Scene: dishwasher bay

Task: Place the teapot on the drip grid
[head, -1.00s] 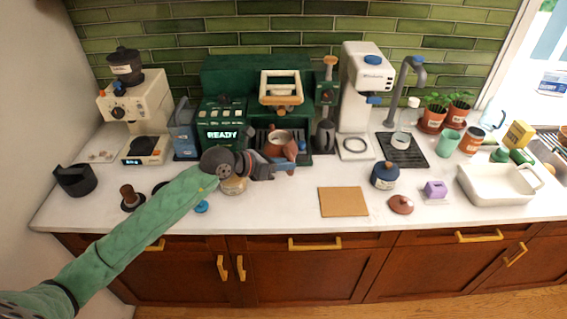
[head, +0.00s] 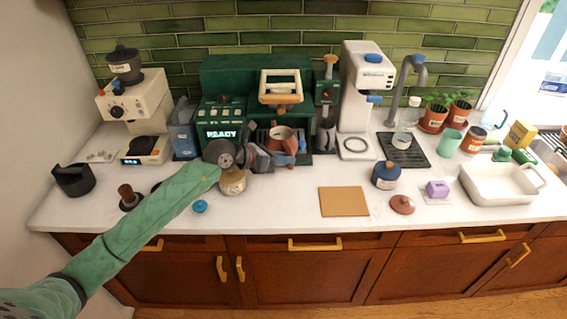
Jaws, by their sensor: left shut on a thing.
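A reddish-brown open-topped teapot (head: 281,136) is at the front of the green coffee machine, below its wooden-handled part. My left gripper (head: 280,158) is shut on it from the front left, and the fingers hide part of its lower side. Whether the teapot's base touches anything below is hidden. A dark slatted drip grid (head: 416,158) lies on the counter under the grey tap, right of the teapot, with a clear glass on it. The machine's own base behind the teapot is mostly covered. My right gripper is not in view.
A green coffee machine (head: 221,116) stands behind my gripper. A small jar (head: 233,184) and blue lid (head: 200,206) are below my wrist. A white machine (head: 362,90), blue pot (head: 385,176) and brown lid (head: 402,204) are to the right.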

